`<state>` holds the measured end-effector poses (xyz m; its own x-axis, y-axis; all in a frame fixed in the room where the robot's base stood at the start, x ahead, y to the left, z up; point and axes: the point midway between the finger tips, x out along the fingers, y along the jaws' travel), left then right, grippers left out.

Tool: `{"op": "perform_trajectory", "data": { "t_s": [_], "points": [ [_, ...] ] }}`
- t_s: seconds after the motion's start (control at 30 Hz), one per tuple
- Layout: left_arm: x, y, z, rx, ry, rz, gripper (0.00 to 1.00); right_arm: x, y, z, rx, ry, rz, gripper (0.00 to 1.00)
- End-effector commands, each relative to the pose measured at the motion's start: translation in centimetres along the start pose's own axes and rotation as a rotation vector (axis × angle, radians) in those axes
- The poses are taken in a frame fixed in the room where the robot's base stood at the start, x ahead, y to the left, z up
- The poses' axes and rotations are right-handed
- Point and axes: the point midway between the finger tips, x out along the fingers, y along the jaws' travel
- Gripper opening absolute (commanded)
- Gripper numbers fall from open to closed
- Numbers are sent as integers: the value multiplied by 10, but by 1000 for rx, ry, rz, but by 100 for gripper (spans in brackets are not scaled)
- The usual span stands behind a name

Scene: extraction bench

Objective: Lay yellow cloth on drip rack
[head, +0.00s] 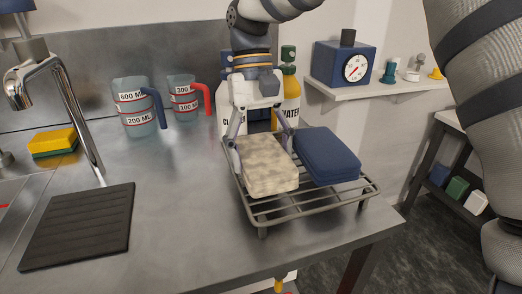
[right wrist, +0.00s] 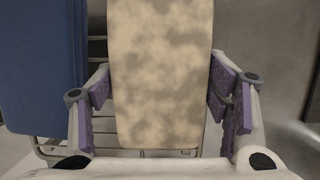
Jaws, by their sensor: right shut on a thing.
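The yellow cloth (head: 268,168) looks like a folded beige pad with brownish mottling. It is at the left half of the wire drip rack (head: 310,208), and I cannot tell whether its underside rests fully on the bars. My right gripper (head: 262,145) reaches down from behind and is shut on the cloth, one finger at each side. The right wrist view shows the cloth (right wrist: 162,75) between the purple pads of the right gripper (right wrist: 160,92). My left gripper is not in view.
A folded blue cloth (head: 328,155) lies on the rack's right half, beside the yellow one. Bottles (head: 290,95) stand close behind the gripper. Measuring jugs (head: 138,108), a yellow sponge (head: 53,141) and a black mat (head: 78,228) are at left. The bench middle is clear.

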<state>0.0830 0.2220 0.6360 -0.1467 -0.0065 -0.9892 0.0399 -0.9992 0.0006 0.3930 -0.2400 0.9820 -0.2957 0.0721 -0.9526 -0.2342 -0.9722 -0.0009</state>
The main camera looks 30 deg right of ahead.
Motion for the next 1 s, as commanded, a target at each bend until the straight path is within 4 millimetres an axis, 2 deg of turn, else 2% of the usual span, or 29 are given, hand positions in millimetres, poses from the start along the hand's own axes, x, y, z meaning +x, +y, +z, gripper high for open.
{"op": "perform_trajectory", "data": {
  "t_s": [0.3,0.33,0.4,0.43,0.8,0.87,1.0],
  "points": [
    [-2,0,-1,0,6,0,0,1,0,0,0,4,-1,44],
    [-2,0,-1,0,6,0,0,1,0,0,0,4,-1,72],
    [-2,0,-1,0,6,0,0,1,0,0,-1,4,-1,88],
    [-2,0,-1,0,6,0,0,1,0,0,0,4,-1,90],
    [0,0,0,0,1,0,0,-2,0,1,0,4,-2,90],
    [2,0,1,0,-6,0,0,-8,0,-1,0,3,-1,90],
    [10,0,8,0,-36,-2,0,-38,-1,-3,1,3,0,90]
  ]
}}
